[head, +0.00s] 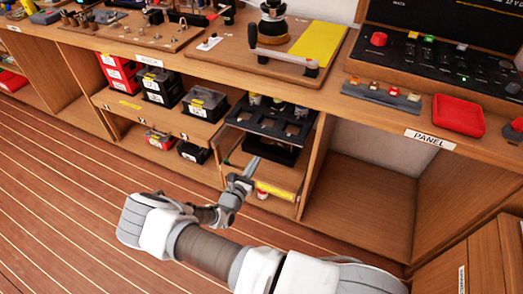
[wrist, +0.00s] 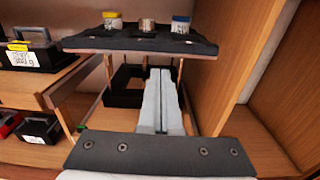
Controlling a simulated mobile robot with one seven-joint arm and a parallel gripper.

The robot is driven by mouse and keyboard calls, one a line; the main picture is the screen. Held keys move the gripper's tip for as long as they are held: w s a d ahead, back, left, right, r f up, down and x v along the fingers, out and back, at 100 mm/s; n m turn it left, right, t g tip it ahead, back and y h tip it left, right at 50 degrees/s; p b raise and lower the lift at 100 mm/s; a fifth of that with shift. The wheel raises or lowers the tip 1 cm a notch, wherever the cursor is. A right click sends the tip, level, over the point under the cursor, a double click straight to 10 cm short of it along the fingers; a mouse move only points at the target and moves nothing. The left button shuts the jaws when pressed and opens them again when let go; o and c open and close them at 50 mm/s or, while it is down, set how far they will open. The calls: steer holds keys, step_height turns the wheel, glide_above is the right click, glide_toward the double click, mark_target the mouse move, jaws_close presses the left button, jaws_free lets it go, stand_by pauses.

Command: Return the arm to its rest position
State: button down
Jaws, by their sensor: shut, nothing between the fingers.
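My arm (head: 205,243) reaches from the bottom right toward the shelves under the bench in the head view. My gripper (head: 251,166) is shut and empty, pointing into the shelf bay below a dark pull-out tray (head: 268,122). In the wrist view my gripper (wrist: 161,130) shows its two grey fingers together in the middle. Their tips are below the front edge of the dark tray (wrist: 140,43), between the bay's side posts. I cannot tell how far inside the bay they are.
Several small jars, one with a blue lid (wrist: 181,24), stand on the tray. A black bin (wrist: 125,88) sits beneath it. Black cases (head: 205,104) stand on a shelf to the left. The bay at right (head: 362,205) is empty. Wooden floor (head: 60,190) is clear at left.

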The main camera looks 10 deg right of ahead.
steer(key=s+d+r+m+g, duration=0.3)
steer(key=s+r+m+g, duration=0.15)
steer(key=r+m, duration=0.3)
steer(key=s+d+r+m+g+y, duration=0.1)
steer(key=s+d+r+m+g, duration=0.35)
steer(key=r, duration=0.45)
steer(key=s+d+r+m+g, duration=0.1)
steer(key=s+r+m+g, duration=0.35)
steer(key=r+m, duration=0.35)
steer(key=s+a+r+m+t+y, duration=0.2)
steer(key=s+r+m+t+y, duration=0.2)
steer(key=s+r+m+y, duration=0.9)
steer(key=s+r+n+h+p, duration=0.2)
steer(key=r+p, duration=0.5)
steer(key=r, duration=0.2)
steer(key=s+r+n+h+p, duration=0.1)
steer(key=r+h+p, duration=0.1)
steer(key=r+p, duration=0.5)
steer(key=shift+s+a+r+n, duration=0.15)
steer(key=shift+s+r+n, duration=0.25)
steer(key=shift+r, duration=0.5)
